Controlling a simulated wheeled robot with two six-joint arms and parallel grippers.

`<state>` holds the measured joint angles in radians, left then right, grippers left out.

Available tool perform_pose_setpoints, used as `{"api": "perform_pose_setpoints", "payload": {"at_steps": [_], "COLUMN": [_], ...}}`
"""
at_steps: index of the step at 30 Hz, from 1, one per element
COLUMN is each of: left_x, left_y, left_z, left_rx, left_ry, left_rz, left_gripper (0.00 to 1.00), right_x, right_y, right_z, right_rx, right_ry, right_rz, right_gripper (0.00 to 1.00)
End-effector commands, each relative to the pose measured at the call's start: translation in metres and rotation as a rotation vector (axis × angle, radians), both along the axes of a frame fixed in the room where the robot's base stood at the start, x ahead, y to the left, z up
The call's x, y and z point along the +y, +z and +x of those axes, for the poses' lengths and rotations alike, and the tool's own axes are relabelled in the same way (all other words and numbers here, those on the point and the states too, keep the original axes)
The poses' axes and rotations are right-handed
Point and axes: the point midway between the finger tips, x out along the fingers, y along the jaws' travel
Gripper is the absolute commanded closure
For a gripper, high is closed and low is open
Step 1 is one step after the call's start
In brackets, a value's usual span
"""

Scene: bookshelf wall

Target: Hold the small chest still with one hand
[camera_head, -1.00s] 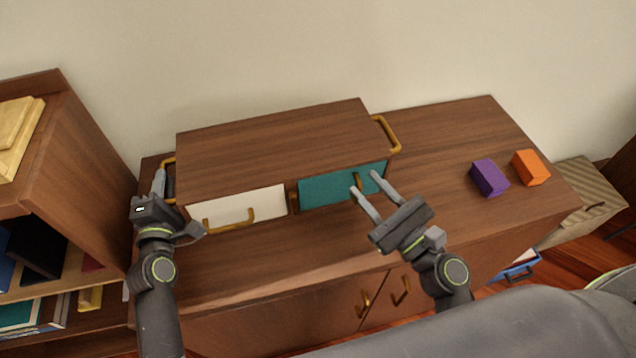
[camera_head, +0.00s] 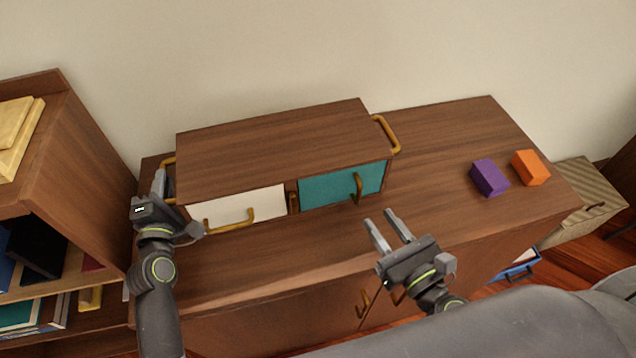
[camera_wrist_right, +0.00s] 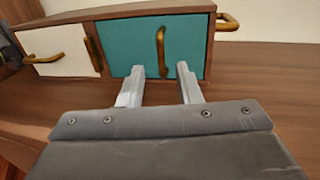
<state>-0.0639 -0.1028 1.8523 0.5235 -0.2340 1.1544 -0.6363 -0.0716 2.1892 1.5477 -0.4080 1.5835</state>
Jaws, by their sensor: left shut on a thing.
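The small wooden chest (camera_head: 270,142) stands on the cabinet top, with a white drawer (camera_head: 215,208) and a teal drawer (camera_head: 318,187), each with a brass handle. It has brass side handles; the right one (camera_head: 389,134) is free. My left gripper (camera_head: 160,182) is at the chest's left end, shut on the left side handle (camera_head: 168,163), which it partly hides. My right gripper (camera_head: 381,224) is open and empty in front of the teal drawer, apart from it. The right wrist view shows its two fingers (camera_wrist_right: 157,84) spread below the teal drawer's handle (camera_wrist_right: 161,50).
A purple block (camera_head: 489,178) and an orange block (camera_head: 531,167) sit on the right of the cabinet top (camera_head: 440,135). A bookshelf (camera_head: 85,150) stands close on the left. The cabinet top between chest and blocks is clear.

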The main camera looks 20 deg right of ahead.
Motion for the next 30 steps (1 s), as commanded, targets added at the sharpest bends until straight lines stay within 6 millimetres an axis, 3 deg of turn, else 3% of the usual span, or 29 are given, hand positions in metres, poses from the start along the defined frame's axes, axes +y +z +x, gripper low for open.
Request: {"api": "perform_pose_setpoints", "payload": {"at_steps": [1,15,28,30], "left_x": [0.000,0.000,0.000,0.000], "left_y": [-0.009,-0.009,-0.009,-0.009], "left_z": [-0.002,-0.002,-0.002,-0.002], "left_rx": [0.021,0.021,0.021,0.021], "left_ry": [-0.002,-0.002,-0.002,-0.002], "left_rz": [0.002,0.002,0.002,0.002], "left_gripper": [1.00,1.00,1.00,1.00], "right_x": [0.002,0.014,0.016,0.016], "right_y": [0.000,-0.001,-0.001,-0.001], "right_z": [0.009,0.065,0.071,0.071], "right_rx": [-0.005,-0.001,0.000,0.000], "right_ry": [0.000,-0.001,-0.001,-0.001], "right_rz": [0.001,0.001,0.000,0.000], "right_gripper": [0.69,0.69,0.69,0.77]}}
